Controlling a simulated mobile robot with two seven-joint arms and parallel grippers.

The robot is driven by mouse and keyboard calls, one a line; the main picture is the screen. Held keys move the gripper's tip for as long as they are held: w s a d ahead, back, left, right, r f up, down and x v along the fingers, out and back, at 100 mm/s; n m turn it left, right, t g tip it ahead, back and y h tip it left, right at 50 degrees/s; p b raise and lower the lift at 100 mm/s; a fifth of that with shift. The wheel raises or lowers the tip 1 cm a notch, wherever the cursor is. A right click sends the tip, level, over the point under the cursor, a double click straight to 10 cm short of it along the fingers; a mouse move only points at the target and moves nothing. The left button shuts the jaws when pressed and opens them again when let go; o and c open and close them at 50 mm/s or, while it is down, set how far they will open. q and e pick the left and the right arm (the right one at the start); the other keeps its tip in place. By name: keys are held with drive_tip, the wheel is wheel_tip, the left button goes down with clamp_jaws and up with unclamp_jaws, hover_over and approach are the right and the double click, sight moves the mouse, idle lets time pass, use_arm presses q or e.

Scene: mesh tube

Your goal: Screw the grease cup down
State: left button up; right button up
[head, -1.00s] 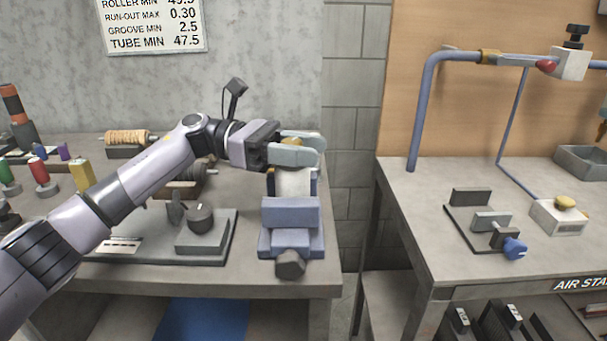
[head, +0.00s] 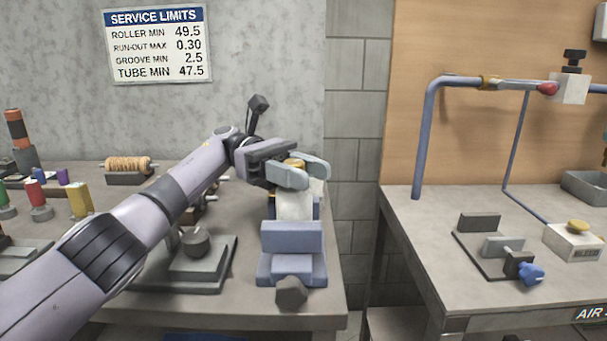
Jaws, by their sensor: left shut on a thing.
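The grease cup (head: 294,162) is a small brass-yellow cap on top of a pale block (head: 294,205) standing in the blue vise (head: 292,245). My left gripper (head: 308,172) comes in from the left above the vise, with its grey fingers shut on the grease cup, one on the near side and one on the far side. The fingers hide much of the cup and its lower edge. My right gripper is not in view.
A dark fixture with a round knob (head: 196,242) stands left of the vise. Coloured bottles and a copper spool (head: 128,164) sit further left. A gap separates this bench from the right bench, which holds a blue-handled clamp (head: 530,272) and blue pipework (head: 428,130).

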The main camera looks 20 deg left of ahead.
use_arm(q)
drive_tip(key=shift+g, duration=0.3)
idle(0.4)
drive_tip(key=o, duration=1)
drive_tip(key=shift+s, duration=0.1)
drive_tip(key=shift+c, duration=0.2)
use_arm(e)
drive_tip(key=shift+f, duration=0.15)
